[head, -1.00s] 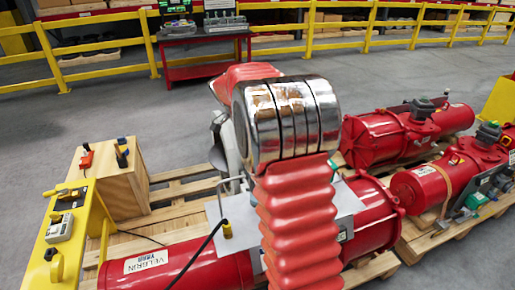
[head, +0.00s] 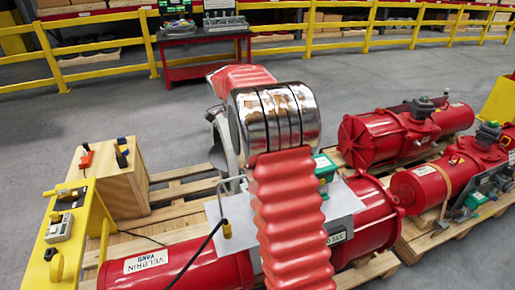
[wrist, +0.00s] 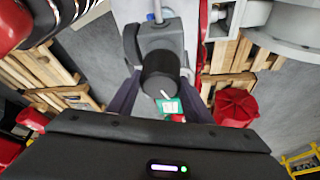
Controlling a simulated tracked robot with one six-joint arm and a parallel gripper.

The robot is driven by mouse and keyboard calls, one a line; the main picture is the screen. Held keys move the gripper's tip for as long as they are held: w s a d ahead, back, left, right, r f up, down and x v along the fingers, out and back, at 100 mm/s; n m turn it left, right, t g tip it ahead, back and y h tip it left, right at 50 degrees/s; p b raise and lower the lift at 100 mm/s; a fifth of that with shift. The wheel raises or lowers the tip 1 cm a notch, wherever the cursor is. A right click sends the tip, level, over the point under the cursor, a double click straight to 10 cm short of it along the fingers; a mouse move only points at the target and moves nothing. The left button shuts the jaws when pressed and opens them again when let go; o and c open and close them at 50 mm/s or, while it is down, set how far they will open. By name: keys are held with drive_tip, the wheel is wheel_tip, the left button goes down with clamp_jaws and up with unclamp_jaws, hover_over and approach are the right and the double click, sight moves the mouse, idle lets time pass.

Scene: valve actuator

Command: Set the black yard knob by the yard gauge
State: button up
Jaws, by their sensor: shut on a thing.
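The black knob (wrist: 160,72) is in the middle of the wrist view, with a short white mark on its lower face. It sits on a grey housing (wrist: 162,40). My gripper (wrist: 158,84) has a dark finger on each side of the knob and is shut on it. In the head view my red arm hides the knob and the gripper. I cannot make out the yard gauge in either view.
A green box (head: 324,166) shows beside my arm. Two more red actuators (head: 386,137) (head: 445,183) lie at right. A yellow panel with switches (head: 60,226) and a wooden crate (head: 118,182) stand at left. A yellow railing (head: 110,65) crosses behind open floor.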

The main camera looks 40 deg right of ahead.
drive_tip(key=shift+w+a, duration=0.1)
drive_tip(key=o, duration=1.1)
drive_tip(key=shift+c, duration=0.2)
drive_tip(key=shift+r, duration=0.1)
drive_tip(key=v, duration=1.3)
drive_tip(key=shift+r, duration=0.25)
